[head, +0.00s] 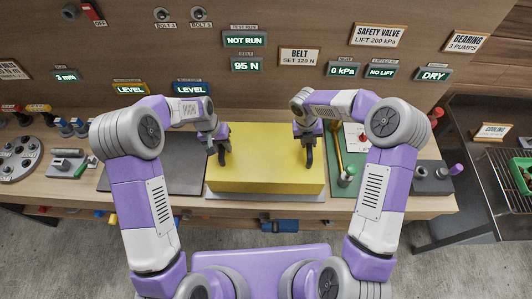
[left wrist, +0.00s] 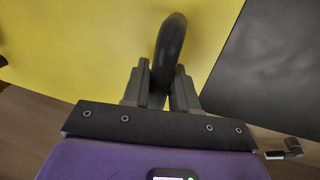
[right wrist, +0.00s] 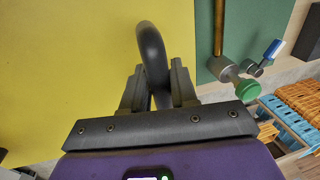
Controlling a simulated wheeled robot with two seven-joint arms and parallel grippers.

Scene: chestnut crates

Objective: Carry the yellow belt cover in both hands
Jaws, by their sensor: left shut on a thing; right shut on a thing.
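The yellow belt cover (head: 265,160) is a large box on the workbench, over a grey plate (head: 265,195). It has a dark curved handle at each side. My left gripper (head: 218,143) is shut on the left handle (left wrist: 172,45), which shows as a black loop between the jaws in the left wrist view. My right gripper (head: 307,138) is shut on the right handle (right wrist: 152,50), seen the same way in the right wrist view. The cover looks level. I cannot tell whether it touches the plate.
A dark grey mat (head: 185,165) lies left of the cover. A green mat (head: 352,205) with a brass rod and a green-capped tool (head: 346,176) lies close on its right. A metal fixture (head: 432,180) stands further right. Signs and displays line the back wall.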

